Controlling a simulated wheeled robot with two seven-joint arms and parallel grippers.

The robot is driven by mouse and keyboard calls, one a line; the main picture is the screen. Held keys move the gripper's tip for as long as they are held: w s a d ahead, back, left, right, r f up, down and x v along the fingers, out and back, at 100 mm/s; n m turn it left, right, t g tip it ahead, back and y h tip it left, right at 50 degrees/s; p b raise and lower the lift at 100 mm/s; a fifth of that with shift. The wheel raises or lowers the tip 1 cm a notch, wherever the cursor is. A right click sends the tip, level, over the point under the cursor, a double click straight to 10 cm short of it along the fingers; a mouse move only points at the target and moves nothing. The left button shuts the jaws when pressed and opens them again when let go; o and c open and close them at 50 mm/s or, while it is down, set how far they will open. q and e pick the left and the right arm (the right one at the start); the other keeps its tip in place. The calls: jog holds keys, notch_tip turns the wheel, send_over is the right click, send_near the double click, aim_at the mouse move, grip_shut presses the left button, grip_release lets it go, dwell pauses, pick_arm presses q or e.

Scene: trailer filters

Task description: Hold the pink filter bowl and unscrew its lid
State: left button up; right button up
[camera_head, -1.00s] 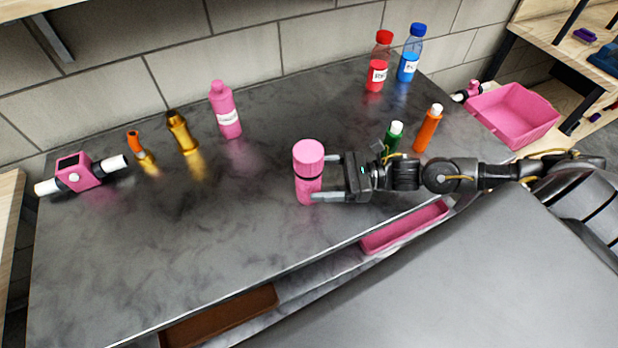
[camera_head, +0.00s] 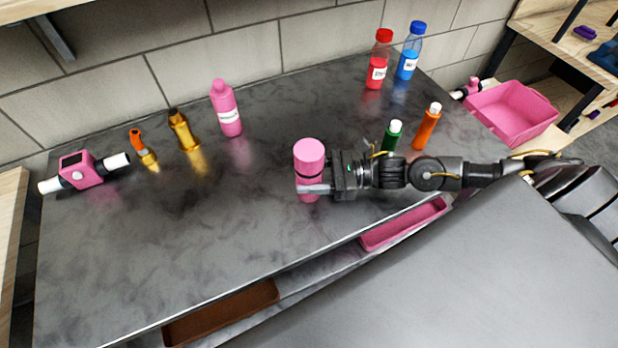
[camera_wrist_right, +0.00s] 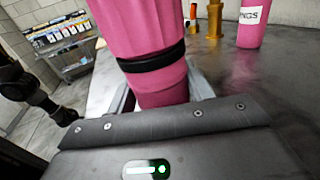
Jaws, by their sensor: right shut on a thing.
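The pink filter bowl (camera_head: 308,192) stands upright on the dark table near its front edge. Its pink lid (camera_head: 309,152) sits on top, above a black ring. My right gripper (camera_head: 312,188) comes in from the right and is shut on the bowl below the ring. In the right wrist view the bowl (camera_wrist_right: 163,92) rises between the fingers, with the black ring (camera_wrist_right: 152,62) above them. One finger is partly hidden behind the bowl.
A green-bodied bottle (camera_head: 392,136) and an orange bottle (camera_head: 427,126) stand behind my right arm. A pink bin (camera_head: 512,113) is at right. The front-left table is clear.

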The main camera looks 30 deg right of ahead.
jog(key=shift+r, duration=0.95)
jog(key=s+r+p, duration=0.4)
jog(key=s+r, duration=0.7)
jog(key=s, duration=0.3)
jog(key=shift+a, duration=0.4)
jog(key=o, duration=0.5)
pick_arm(q)
notch_tip(320, 180, up, 4)
jog(key=shift+r, duration=0.1)
pick_arm(e)
jog(key=c, duration=0.8)
